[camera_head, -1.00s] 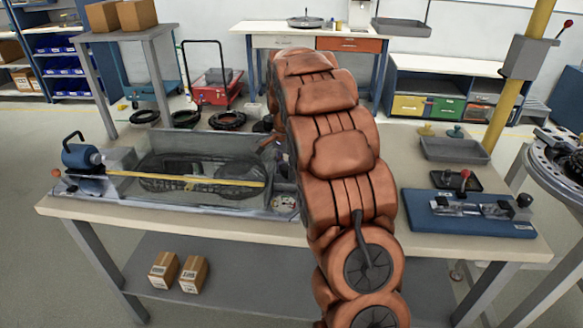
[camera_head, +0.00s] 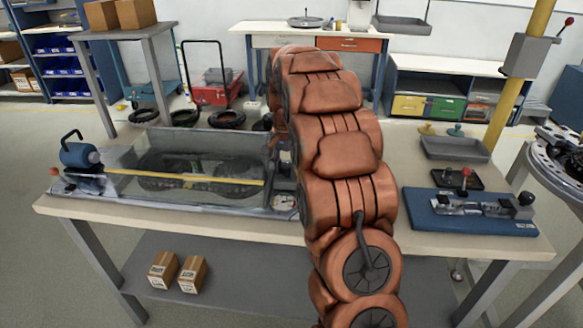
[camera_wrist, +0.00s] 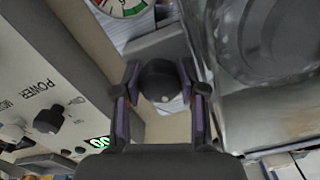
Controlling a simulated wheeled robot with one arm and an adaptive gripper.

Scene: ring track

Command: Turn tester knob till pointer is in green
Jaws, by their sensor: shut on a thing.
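In the wrist view a round dark tester knob (camera_wrist: 160,80) with a pale dot sits between the two fingers of my gripper (camera_wrist: 162,92). The fingers are closed on its sides. Part of a dial gauge (camera_wrist: 122,5) with red and green bands shows at the top edge; its pointer cannot be made out. My arm hides the gripper and knob there.
A panel (camera_wrist: 50,75) marked POWER, with a small black knob (camera_wrist: 48,119) and a green display (camera_wrist: 98,143), lies left in the wrist view. A blue fixture (camera_head: 470,212) and grey tray (camera_head: 455,148) stand right on the bench.

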